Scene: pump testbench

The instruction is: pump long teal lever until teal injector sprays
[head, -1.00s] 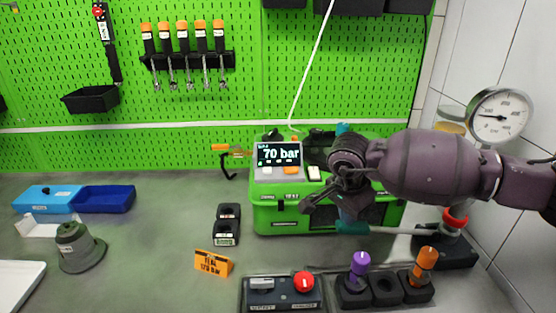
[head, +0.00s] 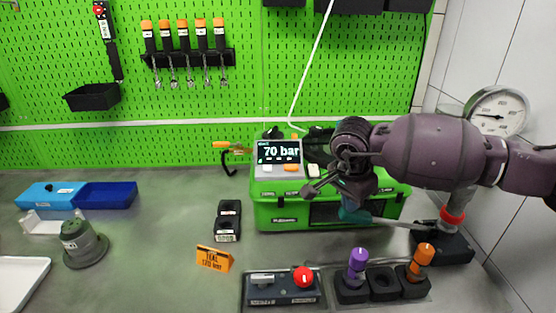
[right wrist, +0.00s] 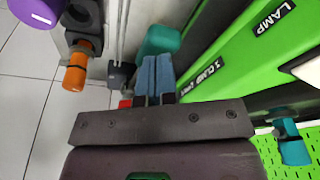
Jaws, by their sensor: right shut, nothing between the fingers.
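The long lever is a grey rod (head: 388,221) with a teal grip (head: 357,216). It runs left from the pump (head: 447,240) with a red ring at the right. My right gripper (head: 348,200) is shut and empty, pointing down just at the teal grip. In the right wrist view its blue fingers (right wrist: 156,78) are together beside the teal grip (right wrist: 159,42); whether they touch it I cannot tell. A teal part, possibly the injector, shows in the right wrist view (right wrist: 292,148); my arm hides that area in the head view. No spray shows. My left gripper is not in view.
The green tester box (head: 285,214) stands close behind the lever, its display (head: 279,152) reading 70 bar. A round gauge (head: 497,111) is by the right wall. Purple (head: 357,262) and orange (head: 424,255) topped parts stand in front.

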